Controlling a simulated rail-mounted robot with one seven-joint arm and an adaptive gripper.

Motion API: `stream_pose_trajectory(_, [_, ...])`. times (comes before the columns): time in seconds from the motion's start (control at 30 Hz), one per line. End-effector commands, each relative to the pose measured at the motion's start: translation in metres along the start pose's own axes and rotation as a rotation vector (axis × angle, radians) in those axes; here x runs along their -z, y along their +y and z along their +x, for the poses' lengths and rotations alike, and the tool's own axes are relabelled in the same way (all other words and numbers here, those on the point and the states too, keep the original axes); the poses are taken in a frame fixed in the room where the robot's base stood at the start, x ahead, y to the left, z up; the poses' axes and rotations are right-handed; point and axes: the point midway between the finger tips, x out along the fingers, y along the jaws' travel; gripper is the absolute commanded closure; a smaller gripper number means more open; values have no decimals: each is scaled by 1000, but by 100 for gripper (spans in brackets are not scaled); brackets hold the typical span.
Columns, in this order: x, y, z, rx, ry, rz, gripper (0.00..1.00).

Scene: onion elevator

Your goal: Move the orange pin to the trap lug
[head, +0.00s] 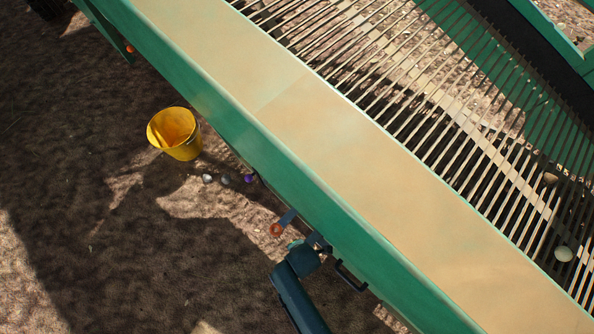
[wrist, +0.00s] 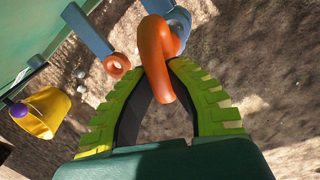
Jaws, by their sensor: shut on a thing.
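The orange pin (wrist: 155,45) shows as a thick orange loop in the wrist view. My gripper (wrist: 158,75), with green ribbed fingers, is shut on the lower part of this loop. A blue-grey bar (wrist: 88,30) ends in a smaller orange ring (wrist: 117,66), left of the pin and apart from my fingers. Another blue-grey piece (wrist: 180,22) shows partly behind the loop; I cannot tell which piece is the trap lug. In the head view the orange ring (head: 275,230) hangs beside the machine's edge, and my gripper (head: 295,243) is small and mostly hidden.
The green machine side (head: 225,110) runs diagonally, with a slatted conveyor (head: 400,90) beyond it. A dark handle (head: 350,276) sticks out near my arm. Ground at lower left is open.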

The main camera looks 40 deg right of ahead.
Motion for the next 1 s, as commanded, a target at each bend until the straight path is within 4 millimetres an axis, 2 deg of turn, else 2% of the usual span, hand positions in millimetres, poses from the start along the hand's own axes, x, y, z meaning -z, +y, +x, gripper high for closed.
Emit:
stream_pose_trajectory(0.6, [0,-5,28,-1,0,0,100])
stream_pose_trajectory(0.97, [0,-5,30,-2,0,0,100])
stream_pose_trajectory(1.0, [0,-5,30,-2,0,0,82])
